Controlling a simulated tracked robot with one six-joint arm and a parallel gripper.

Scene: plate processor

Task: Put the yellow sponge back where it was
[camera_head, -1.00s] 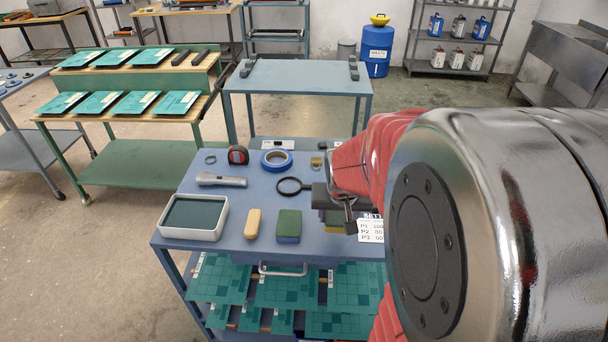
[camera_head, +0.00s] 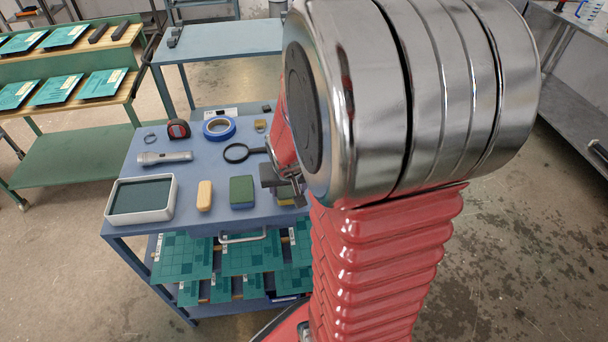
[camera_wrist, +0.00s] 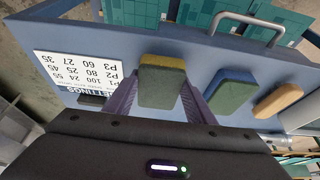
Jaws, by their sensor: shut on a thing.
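The yellow sponge (camera_wrist: 162,72), a block with a yellow face and a darker grey-green side, sits between the two purple fingers of my gripper (camera_wrist: 160,92) in the wrist view. The gripper is shut on it, over the front part of the blue cart top (camera_wrist: 200,48). Whether the sponge touches the cart top is hard to tell. In the head view the gripper (camera_head: 283,184) is at the cart's right side, mostly hidden by my arm, with only a bit of the sponge showing. A green-and-blue sponge (camera_head: 241,191) lies to its left, apart.
A tan block (camera_head: 205,195), a white tray (camera_head: 172,200), a flashlight (camera_head: 165,157), blue tape (camera_head: 219,128) and a magnifier (camera_head: 236,152) lie on the cart. A settings card (camera_wrist: 80,75) is beside the gripper. Teal plates (camera_head: 183,257) sit below.

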